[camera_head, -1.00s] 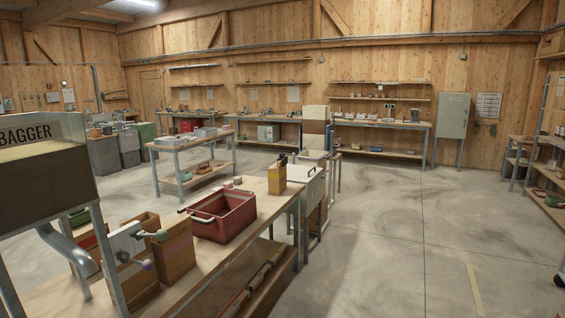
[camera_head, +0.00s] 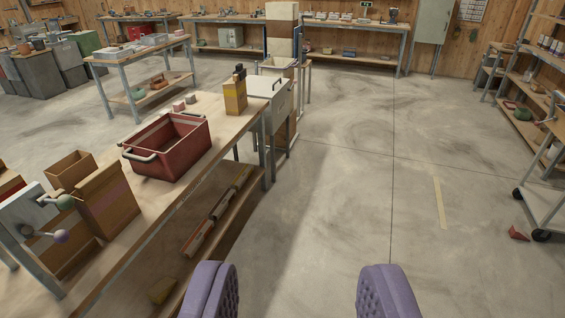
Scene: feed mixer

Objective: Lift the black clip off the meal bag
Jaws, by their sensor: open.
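My gripper (camera_head: 300,290) is open and empty at the bottom of the view, its two purple padded fingers wide apart over the floor. A small yellow-brown bag or box (camera_head: 235,98) stands upright at the far end of the workbench (camera_head: 212,130). A small black piece (camera_head: 239,72) sits at its top; it looks like the black clip on the meal bag, but it is too small to be sure. My gripper is well apart from it, nearer and to the right of the bench.
A red crate with pale handles (camera_head: 170,150) stands on the bench, with brown boxes (camera_head: 105,203) nearer. A pale cabinet (camera_head: 272,95) adjoins the bench's far end. A wheeled cart (camera_head: 545,195) is at right. A red scrap (camera_head: 518,233) lies beside it. The middle floor is clear.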

